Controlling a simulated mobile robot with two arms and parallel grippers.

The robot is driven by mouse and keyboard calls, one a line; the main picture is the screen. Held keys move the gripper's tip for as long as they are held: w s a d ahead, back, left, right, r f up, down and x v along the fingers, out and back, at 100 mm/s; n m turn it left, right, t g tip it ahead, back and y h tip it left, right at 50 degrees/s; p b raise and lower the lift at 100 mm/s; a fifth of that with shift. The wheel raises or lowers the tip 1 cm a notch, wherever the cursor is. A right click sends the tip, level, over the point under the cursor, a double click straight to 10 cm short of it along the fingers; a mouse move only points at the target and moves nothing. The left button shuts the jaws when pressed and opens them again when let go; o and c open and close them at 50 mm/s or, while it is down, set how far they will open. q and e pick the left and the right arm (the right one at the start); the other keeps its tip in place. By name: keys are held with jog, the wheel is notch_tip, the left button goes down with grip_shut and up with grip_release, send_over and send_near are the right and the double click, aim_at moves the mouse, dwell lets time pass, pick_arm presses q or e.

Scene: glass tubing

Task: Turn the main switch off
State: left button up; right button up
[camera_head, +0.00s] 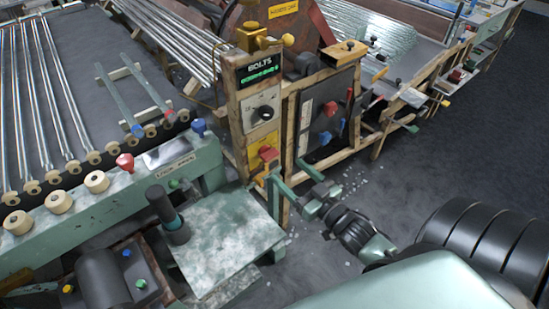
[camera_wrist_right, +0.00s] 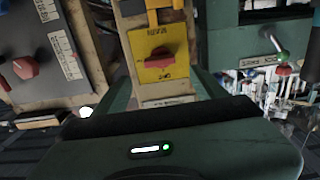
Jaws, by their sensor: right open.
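The main switch appears to be the red knob (camera_head: 267,153) on a yellow plate, low on the front of a worn wooden post. In the right wrist view the red knob (camera_wrist_right: 160,58) is near the upper middle, its handle lying roughly crosswise. The yellow plate (camera_wrist_right: 160,76) has dark lettering above and below it, too small to read surely. My right gripper (camera_head: 285,168) is open and empty, its green fingers pointing at the post just below and right of the knob. In the wrist view the switch shows between and beyond the fingers, apart from them. My left gripper is not in view.
Above the switch are a black dial (camera_head: 263,113) and a BOLTS display (camera_head: 262,71). A dark panel (camera_head: 326,112) with red and blue handles stands to the right. A green machine bench (camera_head: 228,232) is at left. Dark floor (camera_head: 450,150) lies open at right.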

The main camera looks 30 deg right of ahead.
aim_at(273, 157)
jog(key=w, duration=0.6)
jog(key=shift+w+a, duration=0.25)
jog(key=shift+w+p, duration=0.3)
jog(key=shift+w, duration=0.25)
jog(key=c, duration=1.4)
jog(key=shift+o, duration=0.2)
